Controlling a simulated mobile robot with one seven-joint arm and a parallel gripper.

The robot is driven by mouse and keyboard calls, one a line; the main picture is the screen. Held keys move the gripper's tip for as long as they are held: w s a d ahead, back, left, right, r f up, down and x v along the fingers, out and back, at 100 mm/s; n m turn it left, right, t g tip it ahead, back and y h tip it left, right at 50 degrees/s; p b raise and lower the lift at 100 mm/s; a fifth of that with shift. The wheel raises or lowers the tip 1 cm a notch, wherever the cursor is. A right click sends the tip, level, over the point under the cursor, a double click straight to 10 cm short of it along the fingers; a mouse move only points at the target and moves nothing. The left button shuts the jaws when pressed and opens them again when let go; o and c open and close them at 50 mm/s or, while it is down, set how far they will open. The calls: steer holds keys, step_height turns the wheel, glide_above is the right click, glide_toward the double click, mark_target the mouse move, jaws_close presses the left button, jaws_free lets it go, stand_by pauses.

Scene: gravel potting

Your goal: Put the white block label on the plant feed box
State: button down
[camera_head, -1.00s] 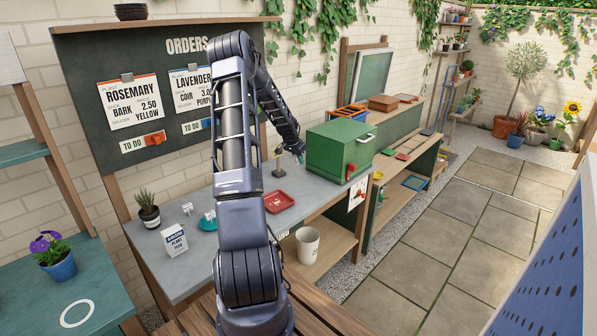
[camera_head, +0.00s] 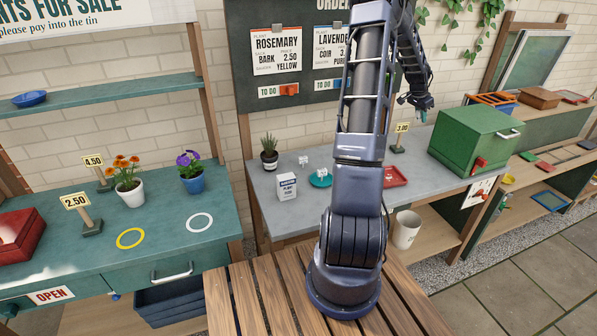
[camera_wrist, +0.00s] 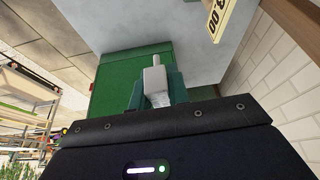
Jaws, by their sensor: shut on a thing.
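My gripper (camera_wrist: 155,92) is shut on a small white block (camera_wrist: 155,78), which shows between its teal fingers in the wrist view. In the head view my gripper (camera_head: 423,114) hangs above the back of the grey bench, left of the green box; the held block is too small to make out there. The plant feed box (camera_head: 287,187), white with a dark blue label, stands upright on the bench's left part, well left of my gripper. Its top looks bare.
A red tray (camera_head: 396,176), a 3.00 sign (camera_head: 401,129) and a green box (camera_head: 470,140) stand further right.

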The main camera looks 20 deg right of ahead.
steer(key=w+a+r, duration=0.2)
steer(key=w+a, duration=0.1)
steer(key=a, duration=0.5)
steer(key=w+a+r, duration=0.1)
steer(key=w+a, duration=0.2)
steer(key=a, duration=0.5)
step_height(320, 180, up, 6)
glide_above(293, 175)
steer(key=a, duration=0.1)
steer(key=shift+m, duration=0.3)
step_height(293, 175, down, 19)
steer(key=shift+a+f, duration=0.1)
steer(key=shift+f, duration=0.05)
steer(key=shift+f, duration=0.15)
steer(key=c, duration=1.6)
jaws_free()
steer(key=shift+o, duration=1.3)
